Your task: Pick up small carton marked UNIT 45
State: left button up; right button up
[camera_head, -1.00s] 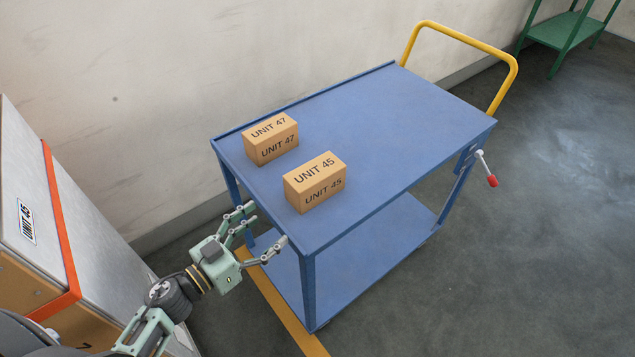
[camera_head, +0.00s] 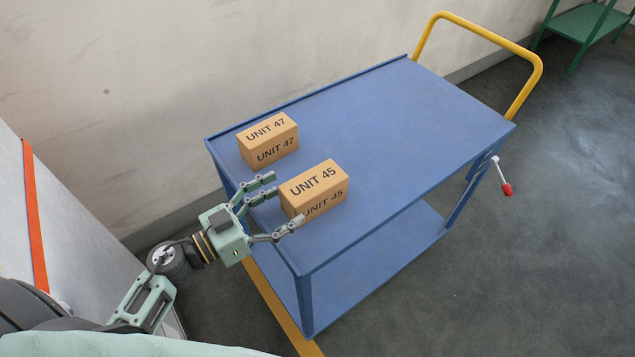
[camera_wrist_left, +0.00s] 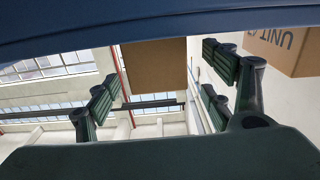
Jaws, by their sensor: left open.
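The small carton marked UNIT 45 (camera_head: 314,184) sits on the blue trolley's top near its left end. My left gripper (camera_head: 286,202) is open at the near-left end of this carton, two fingers on its far side and one across its near lower corner. I cannot tell whether they touch it. In the left wrist view the plain brown end of a carton (camera_wrist_left: 155,65), apparently UNIT 45, shows between the spread fingers (camera_wrist_left: 162,98). My right gripper is not in view.
A second carton, UNIT 47 (camera_head: 267,141), stands just behind and left; it also shows in the left wrist view (camera_wrist_left: 285,50). The blue trolley (camera_head: 400,120) has a clear right half and a yellow handle (camera_head: 487,38). A wall runs behind it.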

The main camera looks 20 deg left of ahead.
aim_at(308, 189)
pick_arm(q)
jog(key=x, duration=0.3)
jog(key=shift+w+d+r, duration=0.1)
jog(key=shift+w+d, duration=0.05)
jog(key=shift+d, duration=0.25)
jog(key=x, duration=0.2)
jog(key=shift+w+p, duration=0.25)
jog(key=shift+p, duration=0.1)
jog(key=shift+w+d+f, duration=0.2)
jog(key=shift+d+f, duration=0.05)
jog(key=shift+c, duration=0.3)
jog(key=c, duration=1.1)
jog(key=shift+r, duration=0.1)
jog(key=c, duration=0.5)
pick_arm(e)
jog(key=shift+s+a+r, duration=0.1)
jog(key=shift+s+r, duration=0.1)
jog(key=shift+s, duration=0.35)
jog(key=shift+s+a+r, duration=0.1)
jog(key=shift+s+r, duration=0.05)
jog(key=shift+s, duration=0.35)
pick_arm(q)
jog(key=shift+o, duration=0.2)
jog(key=shift+r, duration=0.15)
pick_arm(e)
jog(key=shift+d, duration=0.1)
